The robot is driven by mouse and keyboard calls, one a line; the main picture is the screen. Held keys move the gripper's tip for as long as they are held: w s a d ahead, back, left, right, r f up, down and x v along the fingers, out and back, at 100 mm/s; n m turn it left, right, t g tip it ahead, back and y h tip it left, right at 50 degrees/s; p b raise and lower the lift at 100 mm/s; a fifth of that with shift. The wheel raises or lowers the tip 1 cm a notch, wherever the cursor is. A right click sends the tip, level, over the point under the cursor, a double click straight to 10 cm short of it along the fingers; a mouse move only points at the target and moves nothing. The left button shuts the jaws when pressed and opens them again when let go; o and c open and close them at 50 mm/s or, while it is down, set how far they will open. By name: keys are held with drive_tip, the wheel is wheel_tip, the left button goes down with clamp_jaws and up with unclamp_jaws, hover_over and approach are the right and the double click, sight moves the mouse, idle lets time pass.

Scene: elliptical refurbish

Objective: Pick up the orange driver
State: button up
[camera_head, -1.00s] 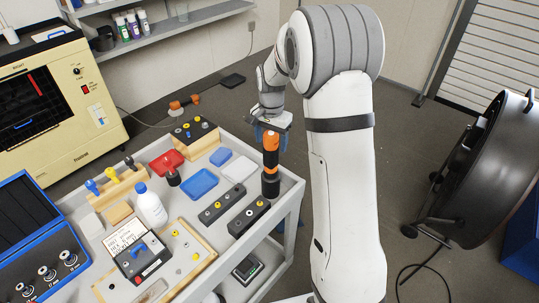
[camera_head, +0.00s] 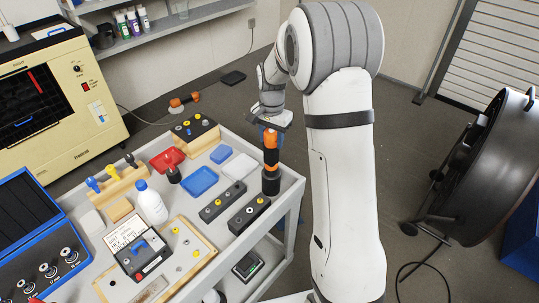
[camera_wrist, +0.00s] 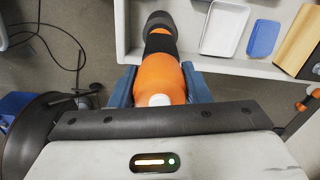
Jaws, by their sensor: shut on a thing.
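The orange driver (camera_head: 270,158) has an orange body and a black lower part. It stands upright at the right edge of the grey cart (camera_head: 292,193), its lower end at or close to the cart top; I cannot tell if it touches. My gripper (camera_head: 268,130) is above it and shut on its upper part. In the wrist view the driver (camera_wrist: 158,78) sits between the blue fingers of my gripper (camera_wrist: 160,90), with its dark end pointing away over the cart edge.
Two dark blocks with knobs (camera_head: 249,215) lie close left of the driver. White (camera_head: 240,166) and blue (camera_head: 199,181) trays, a red tray (camera_head: 163,160) and a white bottle (camera_head: 151,203) share the cart. Open floor lies right of the cart; a large black drum (camera_head: 487,165) stands farther right.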

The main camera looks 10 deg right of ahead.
drive_tip(key=shift+c, duration=0.5)
drive_tip(key=shift+w+r, duration=0.1)
drive_tip(key=shift+r, duration=0.15)
wheel_tip(320, 180, up, 10)
drive_tip(key=shift+f+b, duration=0.2)
drive_tip(key=shift+b, duration=0.75)
drive_tip(key=o, duration=0.8)
drive_tip(key=c, duration=0.8)
drive_tip(key=shift+c, duration=0.2)
